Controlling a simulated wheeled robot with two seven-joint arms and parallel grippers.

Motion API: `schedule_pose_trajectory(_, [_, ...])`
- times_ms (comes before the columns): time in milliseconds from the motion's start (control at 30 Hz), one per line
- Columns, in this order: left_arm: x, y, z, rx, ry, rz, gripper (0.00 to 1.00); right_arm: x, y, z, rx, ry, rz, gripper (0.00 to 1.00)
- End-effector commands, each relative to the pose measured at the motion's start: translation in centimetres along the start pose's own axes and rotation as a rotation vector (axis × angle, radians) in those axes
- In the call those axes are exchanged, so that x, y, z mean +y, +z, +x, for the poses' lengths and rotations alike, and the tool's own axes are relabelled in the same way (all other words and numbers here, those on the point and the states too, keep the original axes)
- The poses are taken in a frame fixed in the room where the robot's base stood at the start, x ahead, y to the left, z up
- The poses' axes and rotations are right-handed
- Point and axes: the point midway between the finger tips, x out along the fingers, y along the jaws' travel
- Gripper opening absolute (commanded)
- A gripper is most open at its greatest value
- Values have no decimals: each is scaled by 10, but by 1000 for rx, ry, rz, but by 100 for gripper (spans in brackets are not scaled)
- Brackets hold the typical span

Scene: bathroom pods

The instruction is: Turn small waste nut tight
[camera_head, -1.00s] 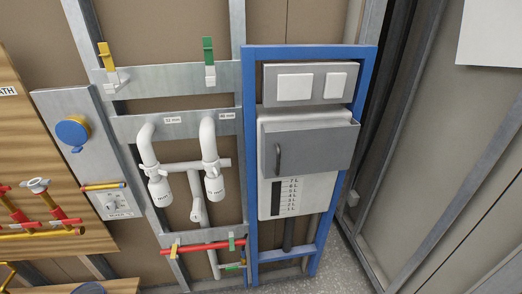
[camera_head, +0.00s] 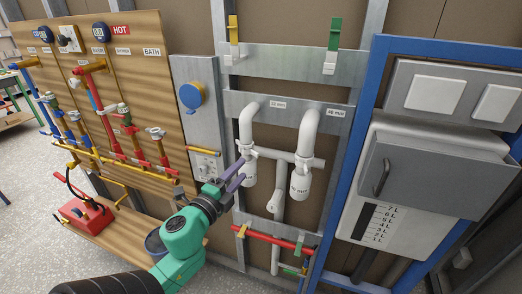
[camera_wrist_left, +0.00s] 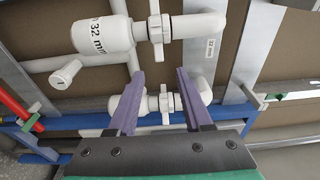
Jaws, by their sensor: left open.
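The small waste is the left white trap, labelled 32 mm, with its bottle-shaped body (camera_head: 250,172) hanging below a bent pipe. Its winged white nut (camera_head: 246,151) sits between pipe and body; in the left wrist view the nut (camera_wrist_left: 156,28) is at the top, beside the body (camera_wrist_left: 100,35). My left gripper (camera_head: 243,169), with purple fingers, is open and empty just beside this trap, its tips close to the nut. In the left wrist view the nut lies beyond the fingertips (camera_wrist_left: 160,74), not between them. My right gripper is out of view.
The right trap (camera_head: 300,182), labelled 40 mm, hangs close by; a white cross pipe (camera_head: 276,154) passes between the two. A red pipe (camera_head: 265,240) runs below. A blue frame (camera_head: 360,130) with a grey cistern stands right; a copper-pipe board (camera_head: 150,60) stands left.

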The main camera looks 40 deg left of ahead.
Motion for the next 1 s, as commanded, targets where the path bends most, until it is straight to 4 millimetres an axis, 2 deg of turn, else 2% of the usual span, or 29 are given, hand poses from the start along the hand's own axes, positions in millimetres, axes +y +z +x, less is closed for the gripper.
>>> schedule_pose_trajectory(33, [-6, 0, 12, 1, -4, 3, 50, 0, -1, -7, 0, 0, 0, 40])
schedule_pose_trajectory(400, [-4, 1, 105, -3, -2, -2, 50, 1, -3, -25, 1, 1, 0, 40])
schedule_pose_trajectory(600, [-1, 1, 126, -2, 1, -3, 50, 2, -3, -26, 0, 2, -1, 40])
schedule_pose_trajectory(833, [0, 0, 127, -1, 2, -4, 50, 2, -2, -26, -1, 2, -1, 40])
schedule_pose_trajectory(867, [0, 0, 127, -1, 1, -4, 42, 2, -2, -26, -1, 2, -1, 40])
schedule_pose_trajectory(900, [0, 0, 127, -1, 2, -4, 27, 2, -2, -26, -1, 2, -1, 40])
schedule_pose_trajectory(967, [0, 0, 127, -1, 2, -4, 4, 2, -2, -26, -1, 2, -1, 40])
schedule_pose_trajectory(1000, [0, 0, 127, -1, 2, -4, 0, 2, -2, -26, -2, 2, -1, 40])
